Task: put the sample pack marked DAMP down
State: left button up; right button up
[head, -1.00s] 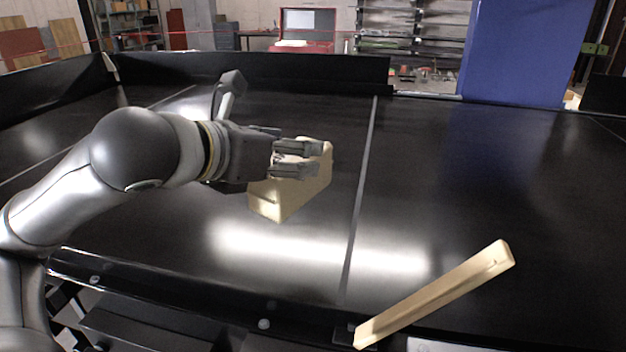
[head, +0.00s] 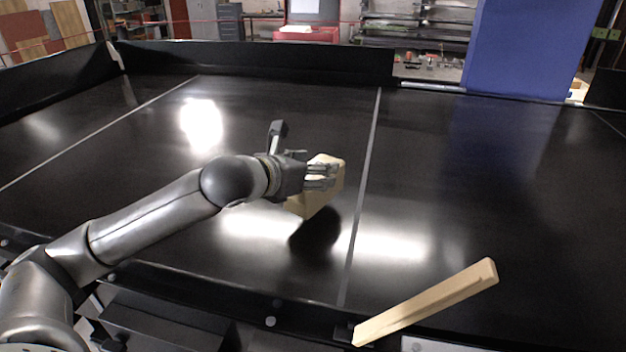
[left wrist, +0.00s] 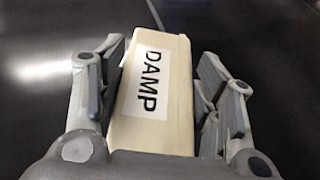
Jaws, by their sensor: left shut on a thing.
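The sample pack (head: 312,203) is a cream-coloured block. In the left wrist view the pack (left wrist: 178,110) carries a white label reading DAMP. My left gripper (head: 320,177) is shut on the pack, with fingers on both sides of it. A dark shadow lies on the black belt (head: 270,120) below and right of the pack, so it appears held above the belt. My right gripper is not in view.
A long pale wooden bar (head: 425,303) lies at the near edge, right of the grey belt line (head: 362,190). A blue pillar (head: 525,45) stands at the back right. Low black walls (head: 250,65) edge the far side. The belt around the pack is clear.

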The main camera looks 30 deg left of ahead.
pick_arm(q)
jog(key=shift+w+f+p, duration=0.2)
jog(key=shift+f+p, duration=0.15)
jog(key=shift+f, duration=1.4)
jog(key=o, duration=1.4)
jog(key=shift+f, duration=0.15)
jog(key=shift+c, duration=0.2)
